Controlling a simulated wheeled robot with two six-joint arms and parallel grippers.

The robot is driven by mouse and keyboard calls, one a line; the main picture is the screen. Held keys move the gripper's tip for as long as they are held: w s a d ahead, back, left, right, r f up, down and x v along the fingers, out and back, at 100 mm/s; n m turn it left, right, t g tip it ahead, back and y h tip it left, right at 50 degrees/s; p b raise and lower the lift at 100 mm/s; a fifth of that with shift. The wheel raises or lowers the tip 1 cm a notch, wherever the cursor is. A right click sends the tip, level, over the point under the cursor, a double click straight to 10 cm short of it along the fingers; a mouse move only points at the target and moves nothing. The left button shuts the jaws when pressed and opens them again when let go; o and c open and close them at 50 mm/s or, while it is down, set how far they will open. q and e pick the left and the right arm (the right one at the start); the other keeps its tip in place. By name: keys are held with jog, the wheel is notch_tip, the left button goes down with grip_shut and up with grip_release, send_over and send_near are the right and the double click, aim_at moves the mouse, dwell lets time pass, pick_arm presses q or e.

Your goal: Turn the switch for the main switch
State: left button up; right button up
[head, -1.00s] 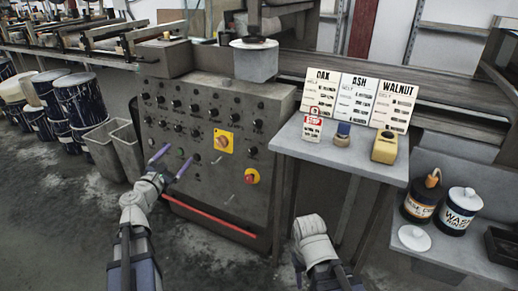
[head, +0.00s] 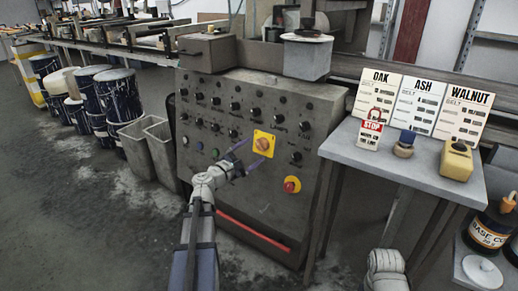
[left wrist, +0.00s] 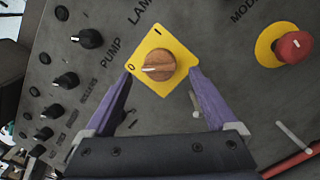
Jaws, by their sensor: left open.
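The main switch is an orange-brown rotary knob (head: 263,144) on a yellow plate on the grey control panel (head: 225,165). In the left wrist view the knob (left wrist: 158,65) has a pale pointer line directed toward the "0" mark, with an "I" mark at the plate's upper corner. My left gripper (head: 246,151) is open in front of the plate. In the left wrist view its purple fingers (left wrist: 162,82) stand on either side of the plate's lower part, apart from the knob. Only part of my right arm shows at the bottom; its gripper is out of view.
A red emergency button (head: 292,185) on a yellow disc sits below right of the switch. Several black knobs surround it. Grey bins (head: 150,150) stand left.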

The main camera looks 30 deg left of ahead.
aim_at(259, 147)
pick_arm(q)
jog(key=shift+w+d, duration=0.2)
jog(key=shift+w, duration=1.6)
jog(key=shift+c, duration=0.3)
jog(key=c, duration=1.3)
jog(key=shift+o, duration=0.2)
jog(key=shift+d, duration=0.1)
